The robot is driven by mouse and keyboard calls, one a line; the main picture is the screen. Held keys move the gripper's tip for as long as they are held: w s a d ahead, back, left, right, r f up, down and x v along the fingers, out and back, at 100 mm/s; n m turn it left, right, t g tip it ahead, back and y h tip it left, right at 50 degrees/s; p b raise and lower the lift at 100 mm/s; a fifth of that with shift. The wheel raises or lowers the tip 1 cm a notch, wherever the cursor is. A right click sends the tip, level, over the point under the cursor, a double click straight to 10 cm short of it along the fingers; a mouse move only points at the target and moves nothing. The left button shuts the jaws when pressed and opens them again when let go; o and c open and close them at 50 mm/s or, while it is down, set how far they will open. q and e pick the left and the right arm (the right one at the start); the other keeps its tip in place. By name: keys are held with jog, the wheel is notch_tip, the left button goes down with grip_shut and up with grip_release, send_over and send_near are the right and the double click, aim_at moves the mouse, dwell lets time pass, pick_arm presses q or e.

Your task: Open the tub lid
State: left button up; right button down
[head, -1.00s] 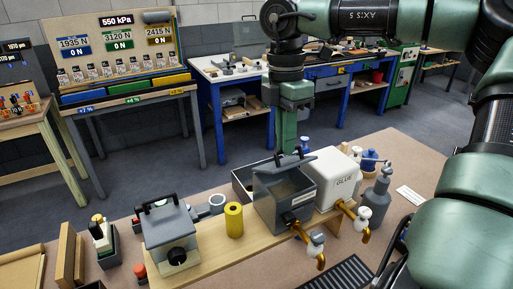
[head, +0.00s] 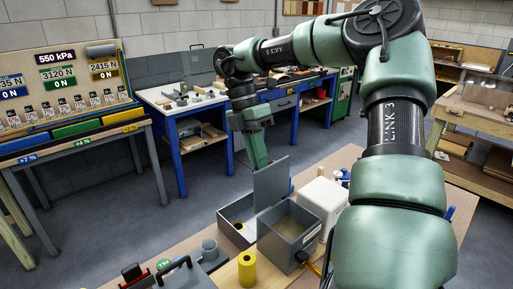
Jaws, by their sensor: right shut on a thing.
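The grey tub (head: 282,252) stands on the bench in the lower middle, and I see into its open top, with a tan surface inside. Its grey lid (head: 272,186) stands about upright along the tub's far side. My right gripper (head: 259,166) comes down from above behind the lid's upper left edge and is shut on the lid. The lid's handle and the fingertips are hidden behind the lid. My left gripper is not in view.
A white glue container (head: 322,205) stands close to the tub's right. An open grey box (head: 236,212) is behind it at left.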

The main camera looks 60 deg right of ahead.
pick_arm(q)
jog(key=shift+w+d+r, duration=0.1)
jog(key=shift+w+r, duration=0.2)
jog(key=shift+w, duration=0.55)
pick_arm(e)
jog(key=shift+f+g, duration=0.35)
jog(key=shift+g, duration=0.05)
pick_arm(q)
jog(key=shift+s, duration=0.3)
pick_arm(e)
jog(key=c, duration=1.5)
grip_release()
jog(key=shift+d, duration=0.3)
jog(key=shift+r, duration=0.15)
